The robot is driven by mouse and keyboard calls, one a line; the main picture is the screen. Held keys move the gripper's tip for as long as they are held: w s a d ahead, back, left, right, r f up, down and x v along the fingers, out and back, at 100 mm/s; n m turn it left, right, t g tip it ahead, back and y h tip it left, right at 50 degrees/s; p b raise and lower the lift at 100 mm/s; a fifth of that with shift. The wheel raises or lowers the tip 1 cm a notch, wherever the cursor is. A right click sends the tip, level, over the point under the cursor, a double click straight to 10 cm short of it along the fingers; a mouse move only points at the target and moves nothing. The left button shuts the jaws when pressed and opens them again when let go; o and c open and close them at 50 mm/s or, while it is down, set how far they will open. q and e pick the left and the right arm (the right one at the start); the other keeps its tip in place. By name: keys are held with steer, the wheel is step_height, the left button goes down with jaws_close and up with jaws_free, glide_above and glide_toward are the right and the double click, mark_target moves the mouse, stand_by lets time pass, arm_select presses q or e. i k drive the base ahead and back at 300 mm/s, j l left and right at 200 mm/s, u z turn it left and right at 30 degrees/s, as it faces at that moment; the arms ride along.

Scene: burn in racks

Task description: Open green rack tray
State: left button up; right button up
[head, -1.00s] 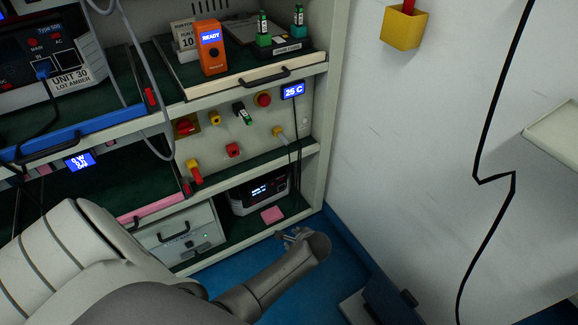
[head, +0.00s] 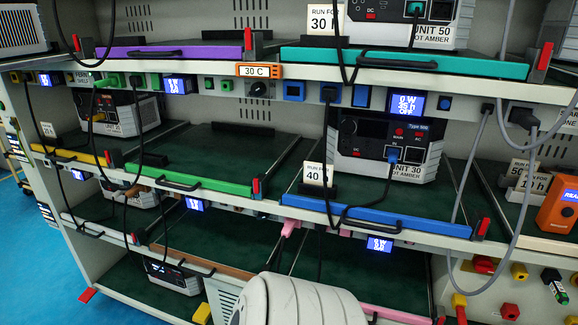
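The green rack tray (head: 224,185) is on the middle shelf, left of centre, between the yellow and blue trays. It has a bright green front strip with a dark bar handle (head: 178,185) toward its left end. Its dark green bed is empty, and its front looks in line with the shelf front. A red latch piece (head: 256,187) stands upright at its right end. Neither gripper is in view. Only a pale link of my arm shows at the bottom centre, well below the tray.
The blue tray (head: 385,217) holds a UNIT 30 power supply (head: 385,145). The yellow tray (head: 75,150) holds another unit (head: 107,115). Purple (head: 165,52) and teal (head: 405,62) trays are above. Black cables hang before the shelf, some near the green tray's left end. Blue floor shows at left.

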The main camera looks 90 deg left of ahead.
mark_target(217, 157)
steer(key=k+j+u, duration=0.1)
steer(key=u, duration=1.15)
